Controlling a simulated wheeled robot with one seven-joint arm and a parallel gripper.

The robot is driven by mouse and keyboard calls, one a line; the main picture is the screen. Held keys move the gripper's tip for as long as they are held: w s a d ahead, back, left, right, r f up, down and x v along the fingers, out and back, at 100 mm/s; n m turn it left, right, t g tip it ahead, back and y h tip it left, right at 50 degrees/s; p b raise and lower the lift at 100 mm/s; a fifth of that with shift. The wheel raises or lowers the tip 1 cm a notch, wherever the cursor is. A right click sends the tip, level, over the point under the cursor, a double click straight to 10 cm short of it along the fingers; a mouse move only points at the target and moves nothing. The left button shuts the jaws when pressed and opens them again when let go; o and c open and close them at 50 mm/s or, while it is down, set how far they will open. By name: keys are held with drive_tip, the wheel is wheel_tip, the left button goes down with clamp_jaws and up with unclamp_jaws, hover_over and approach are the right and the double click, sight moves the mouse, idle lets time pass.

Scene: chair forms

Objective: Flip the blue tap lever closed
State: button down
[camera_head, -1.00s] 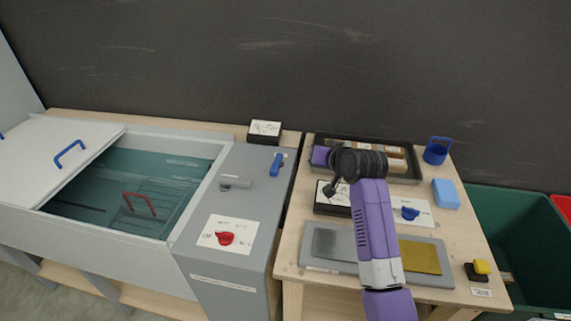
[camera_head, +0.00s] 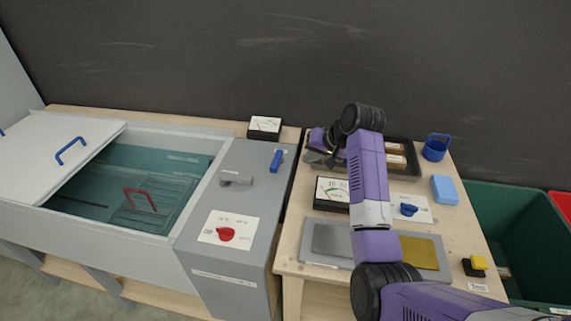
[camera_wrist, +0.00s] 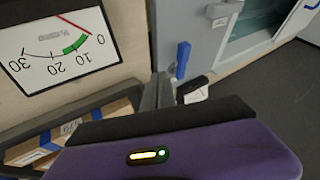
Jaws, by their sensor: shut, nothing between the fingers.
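The blue tap lever (camera_head: 277,160) sits near the back right of the grey panel, its blue handle standing lengthwise, slightly tilted. It also shows in the wrist view (camera_wrist: 182,60), just right of and beyond my fingertips. My gripper (camera_head: 312,157) is at the back left of the wooden table, to the right of the lever and apart from it. In the wrist view my gripper's grey fingers (camera_wrist: 157,91) are together with nothing between them. Part of the hand is hidden by my arm in the head view.
A small meter box (camera_head: 264,127) stands behind the lever. A grey pipe stub (camera_head: 236,178) and a red knob (camera_head: 226,234) are on the grey panel. A dark tray (camera_head: 404,172) and a larger meter (camera_head: 332,192) lie near my arm.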

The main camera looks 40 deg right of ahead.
sight(277, 161)
drive_tip(key=x, duration=0.7)
drive_tip(key=shift+w+f+p, duration=0.25)
drive_tip(key=shift+f+p, duration=0.05)
drive_tip(key=shift+w+a+f+p, duration=0.15)
drive_tip(key=shift+w+a+p, duration=0.15)
drive_tip(key=shift+w+a, duration=0.5)
drive_tip(key=shift+w+a+f+p, duration=0.2)
drive_tip(key=shift+w+a, duration=0.3)
drive_tip(key=shift+w, duration=0.5)
drive_tip(key=shift+a, duration=0.1)
